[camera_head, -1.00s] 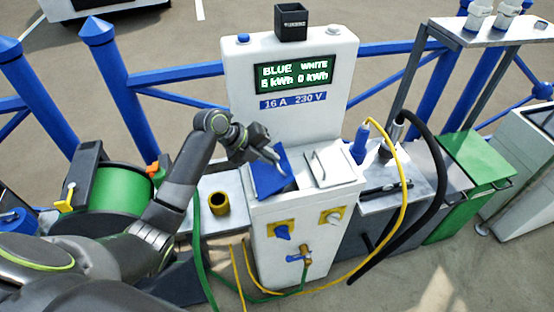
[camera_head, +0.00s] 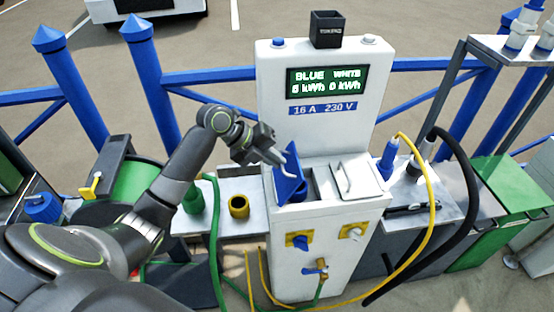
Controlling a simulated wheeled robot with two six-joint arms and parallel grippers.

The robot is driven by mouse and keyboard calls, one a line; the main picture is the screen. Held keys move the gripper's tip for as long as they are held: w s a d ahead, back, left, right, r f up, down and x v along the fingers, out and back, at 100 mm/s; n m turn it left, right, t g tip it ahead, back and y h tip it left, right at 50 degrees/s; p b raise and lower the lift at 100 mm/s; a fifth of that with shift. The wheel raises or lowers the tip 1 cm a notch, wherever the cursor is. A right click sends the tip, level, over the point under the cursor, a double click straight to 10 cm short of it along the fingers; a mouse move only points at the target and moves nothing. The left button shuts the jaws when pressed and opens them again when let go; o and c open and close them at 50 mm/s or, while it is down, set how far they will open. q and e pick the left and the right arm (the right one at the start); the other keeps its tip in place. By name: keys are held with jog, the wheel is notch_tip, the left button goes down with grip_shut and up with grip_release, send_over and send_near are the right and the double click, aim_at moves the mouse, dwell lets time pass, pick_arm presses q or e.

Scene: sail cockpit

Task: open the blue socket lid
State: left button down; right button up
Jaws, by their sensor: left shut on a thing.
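The blue socket lid (camera_head: 288,182) is on the left part of the white pedestal's sloped top. It is tilted up and stands partly open, with a dark opening showing to its right. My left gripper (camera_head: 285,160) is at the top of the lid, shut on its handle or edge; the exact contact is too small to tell. The white socket lid (camera_head: 357,180) beside it is shut, with a metal handle. My right gripper is not in view.
A blue plug (camera_head: 388,158) with yellow cable and a black cable (camera_head: 461,205) are to the right.

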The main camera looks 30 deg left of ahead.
pick_arm(q)
jog(key=shift+s+a+f+g, duration=0.15)
jog(key=shift+s+f, duration=0.05)
jog(key=shift+f, duration=0.2)
jog(key=shift+s+a+f+g, duration=0.15)
jog(key=shift+s+f, duration=0.05)
jog(key=shift+f, duration=0.2)
jog(key=c, duration=1.9)
grip_release()
jog(key=o, duration=0.4)
jog(key=shift+w+a, duration=0.15)
jog(key=shift+w, duration=0.15)
jog(key=shift+b+v, duration=1.25)
jog(key=shift+v, duration=7.45)
jog(key=shift+s, duration=0.15)
